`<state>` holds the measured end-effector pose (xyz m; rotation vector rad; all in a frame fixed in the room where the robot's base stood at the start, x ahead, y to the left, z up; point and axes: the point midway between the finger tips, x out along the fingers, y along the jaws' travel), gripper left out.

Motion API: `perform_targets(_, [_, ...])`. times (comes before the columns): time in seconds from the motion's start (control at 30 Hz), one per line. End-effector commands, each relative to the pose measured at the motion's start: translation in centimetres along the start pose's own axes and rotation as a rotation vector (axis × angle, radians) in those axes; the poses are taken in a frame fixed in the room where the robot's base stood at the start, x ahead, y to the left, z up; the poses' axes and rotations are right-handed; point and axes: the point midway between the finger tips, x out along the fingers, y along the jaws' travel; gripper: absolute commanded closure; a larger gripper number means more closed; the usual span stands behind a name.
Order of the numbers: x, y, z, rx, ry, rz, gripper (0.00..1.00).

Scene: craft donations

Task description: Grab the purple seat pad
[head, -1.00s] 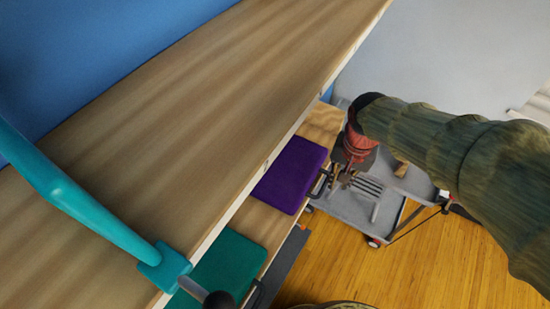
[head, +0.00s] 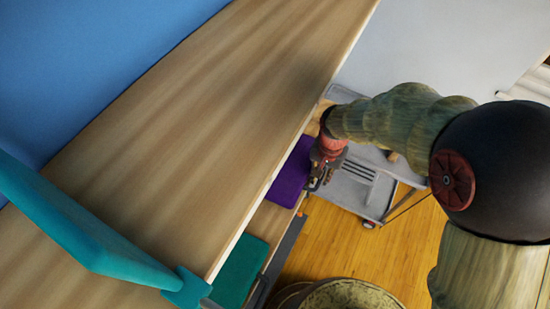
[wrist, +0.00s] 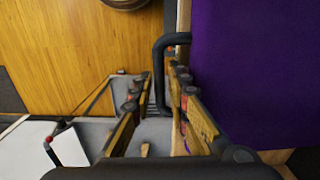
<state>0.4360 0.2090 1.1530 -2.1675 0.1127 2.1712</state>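The purple seat pad (head: 288,180) lies on the lower wooden shelf in the head view, partly hidden by the upper shelf and my gripper. In the wrist view the pad (wrist: 255,70) fills the right side, with a black loop handle (wrist: 160,62) on its left edge. My gripper (head: 318,183) is at the pad's handle edge. In the wrist view my gripper (wrist: 161,84) is open, with the handle's outer bar between its fingers and the right finger on the pad side of that bar. Whether a finger touches the bar cannot be told.
The upper wooden shelf (head: 200,110) overhangs the pad. A teal pad (head: 238,270) lies nearer on the lower shelf, and a teal frame (head: 90,230) stands at left. A grey cart (head: 355,190) is just beyond my gripper. A round container (head: 345,295) stands on the floor.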

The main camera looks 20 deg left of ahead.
Motion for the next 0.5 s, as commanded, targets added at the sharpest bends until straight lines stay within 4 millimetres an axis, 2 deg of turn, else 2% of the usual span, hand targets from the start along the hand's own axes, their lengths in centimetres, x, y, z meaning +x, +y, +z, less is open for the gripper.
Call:
perform_targets(0.23, [0.1, -0.03, -0.03, 0.0, 0.001, -0.001, 0.84])
perform_targets(0.5, [0.07, -0.03, -0.03, 0.0, 0.001, -0.001, 0.99])
